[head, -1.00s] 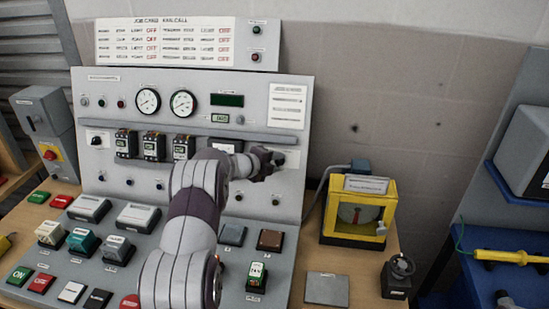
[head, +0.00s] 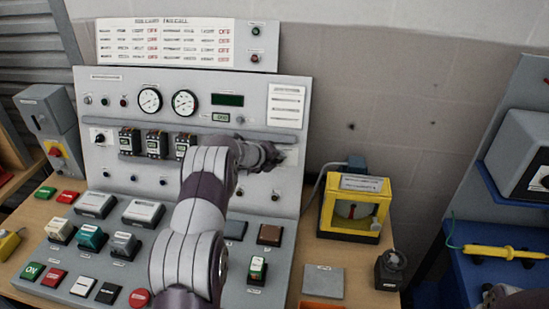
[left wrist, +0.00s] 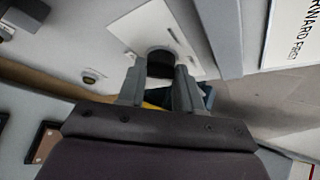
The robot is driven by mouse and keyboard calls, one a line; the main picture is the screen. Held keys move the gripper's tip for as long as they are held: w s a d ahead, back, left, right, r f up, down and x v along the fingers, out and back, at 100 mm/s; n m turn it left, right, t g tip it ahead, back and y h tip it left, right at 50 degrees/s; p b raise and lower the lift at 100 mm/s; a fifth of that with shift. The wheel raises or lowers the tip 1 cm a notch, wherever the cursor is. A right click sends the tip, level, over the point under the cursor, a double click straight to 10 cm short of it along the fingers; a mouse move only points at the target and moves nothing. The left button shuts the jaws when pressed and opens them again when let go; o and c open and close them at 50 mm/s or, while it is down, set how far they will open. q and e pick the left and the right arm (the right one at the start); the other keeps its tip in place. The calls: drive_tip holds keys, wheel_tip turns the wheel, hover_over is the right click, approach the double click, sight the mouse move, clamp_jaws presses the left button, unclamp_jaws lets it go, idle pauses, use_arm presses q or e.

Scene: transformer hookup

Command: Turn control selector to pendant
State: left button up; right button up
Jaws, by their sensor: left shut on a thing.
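In the left wrist view a black selector knob (left wrist: 160,64) stands on a white plate (left wrist: 128,24) on the grey panel. My left gripper's fingers (left wrist: 158,86) are on both sides of the knob, shut on it. In the head view my left gripper (head: 272,157) is at the right side of the upright control panel (head: 262,88), and my arm comes up in front of the desk. There the gripper covers the knob, and its pointer direction cannot be told. My right gripper is not clearly in view.
A yellow instrument case (head: 369,226) stands right of the panel, with a small black knob box (head: 390,272) in front. Breakers (head: 157,144) and gauges (head: 185,102) are left of my gripper. A blue stand (head: 470,268) holds a yellow probe (head: 490,251) at the right.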

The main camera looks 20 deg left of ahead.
use_arm(q)
drive_tip(key=shift+f, duration=0.1)
drive_tip(key=o, duration=1)
drive_tip(key=shift+o, duration=0.2)
drive_tip(key=b+v, duration=0.2)
drive_tip(key=v, duration=1)
drive_tip(key=shift+s+r+b, duration=0.25)
drive_tip(key=shift+b, duration=0.05)
